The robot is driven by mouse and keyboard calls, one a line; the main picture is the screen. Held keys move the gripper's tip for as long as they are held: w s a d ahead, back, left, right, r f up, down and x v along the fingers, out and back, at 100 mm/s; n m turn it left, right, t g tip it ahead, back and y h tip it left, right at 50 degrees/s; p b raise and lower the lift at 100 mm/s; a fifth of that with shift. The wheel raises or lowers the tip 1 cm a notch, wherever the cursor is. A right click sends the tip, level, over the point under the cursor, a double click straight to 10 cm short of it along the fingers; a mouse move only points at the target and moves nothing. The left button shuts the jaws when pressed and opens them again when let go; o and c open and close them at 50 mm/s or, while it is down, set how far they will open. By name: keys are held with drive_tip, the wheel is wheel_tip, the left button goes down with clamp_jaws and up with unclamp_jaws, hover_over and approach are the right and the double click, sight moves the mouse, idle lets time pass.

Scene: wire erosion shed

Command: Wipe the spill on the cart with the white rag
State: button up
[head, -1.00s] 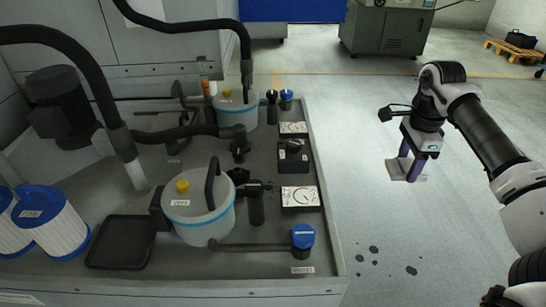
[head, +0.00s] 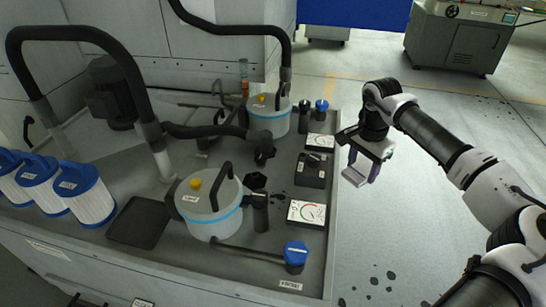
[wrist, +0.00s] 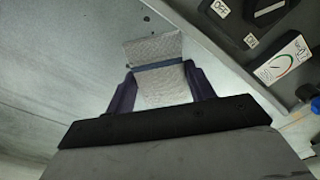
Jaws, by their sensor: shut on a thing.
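The pale grey-white rag (head: 354,177) is held between the purple fingers of my gripper (head: 366,168). It also shows in the wrist view (wrist: 160,82) as a flat woven piece, gripped by both fingers (wrist: 154,88). My gripper hangs just right of the cart's right edge in the head view, apparently over the floor. The cart (head: 245,262) is a wide grey tray with a raised rim.
On the cart stand two lidded pots (head: 208,212) (head: 269,118), a black switch box (head: 311,170), a second gauge (head: 320,142), a blue-capped fitting (head: 295,255), a black tray (head: 139,222) and pleated filters (head: 84,193). Black hoses arch above. Dark spots (head: 374,281) mark the floor at right.

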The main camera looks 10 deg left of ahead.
drive_tip(key=s+a+f+n+p, duration=0.1)
drive_tip(key=s+a+n+p, duration=0.3)
drive_tip(key=a, duration=0.9)
drive_tip(key=a+f+n+p, duration=0.1)
drive_tip(key=a+n, duration=0.6)
drive_tip(key=a, duration=0.5)
drive_tip(key=shift+f+b, duration=1.25)
drive_tip(key=shift+f, duration=1.5)
drive_tip(key=shift+f+b, duration=0.7)
drive_tip(key=shift+f, duration=0.15)
drive_tip(key=shift+d, duration=0.15)
